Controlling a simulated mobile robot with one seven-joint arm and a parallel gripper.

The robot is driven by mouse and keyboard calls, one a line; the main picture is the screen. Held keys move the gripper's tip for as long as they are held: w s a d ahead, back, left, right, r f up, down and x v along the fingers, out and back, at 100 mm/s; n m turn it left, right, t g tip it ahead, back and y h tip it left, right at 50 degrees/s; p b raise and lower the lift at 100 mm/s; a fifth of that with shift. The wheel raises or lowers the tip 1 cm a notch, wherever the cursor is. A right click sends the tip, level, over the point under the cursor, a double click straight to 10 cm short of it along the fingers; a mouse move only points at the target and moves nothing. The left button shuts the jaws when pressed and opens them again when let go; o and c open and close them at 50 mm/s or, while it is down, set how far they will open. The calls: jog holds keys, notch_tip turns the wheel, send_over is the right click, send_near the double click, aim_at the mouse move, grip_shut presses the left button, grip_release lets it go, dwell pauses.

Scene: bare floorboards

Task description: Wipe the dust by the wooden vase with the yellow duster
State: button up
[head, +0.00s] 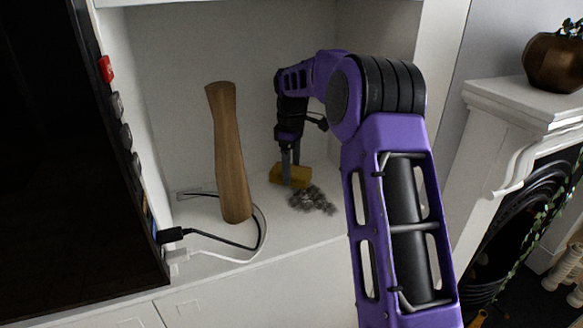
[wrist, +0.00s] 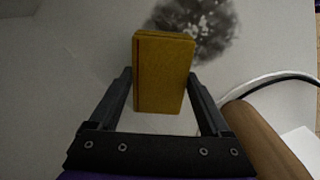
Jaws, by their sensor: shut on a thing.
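A tall wooden vase (head: 230,155) stands in the white alcove, leaning a little in the head view. Part of it shows at the lower right of the wrist view (wrist: 262,140). A grey patch of dust (head: 312,199) lies on the shelf to the right of the vase; it is also at the top of the wrist view (wrist: 200,25). My gripper (head: 290,163) points down and is shut on the yellow duster (head: 291,177), a block seen between the fingers in the wrist view (wrist: 164,75). The duster is beside the dust, at its back left edge. I cannot tell whether it touches the shelf.
Black and white cables (head: 225,243) loop around the vase's foot on the shelf (head: 285,232). A dark screen (head: 70,150) stands at the left. A white fireplace mantel (head: 520,105) with a brown pot (head: 553,62) is at the right. The alcove walls are close around my arm.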

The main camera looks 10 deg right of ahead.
aim_at(297, 177)
jog(key=shift+f+b, duration=0.3)
jog(key=shift+f, duration=0.6)
jog(key=shift+s+d+r, duration=0.1)
jog(key=shift+s+d, duration=0.1)
jog(key=shift+s, duration=0.7)
jog(key=shift+s+d, duration=0.15)
jog(key=shift+s, duration=0.7)
jog(key=shift+s+d+f, duration=0.1)
jog(key=shift+s+d, duration=0.2)
jog(key=shift+s, duration=1.05)
jog(key=shift+s+d+f, duration=0.1)
jog(key=shift+s+d, duration=0.15)
jog(key=shift+s, duration=1.15)
jog(key=shift+s+d+f, duration=0.1)
jog(key=shift+s+d, duration=0.2)
jog(key=shift+s, duration=1.05)
jog(key=shift+s+d+r, duration=0.1)
jog(key=shift+s+d, duration=0.05)
jog(key=shift+s, duration=0.75)
jog(key=shift+s+d+r, duration=0.1)
jog(key=shift+s+d, duration=0.05)
jog(key=shift+s, duration=0.7)
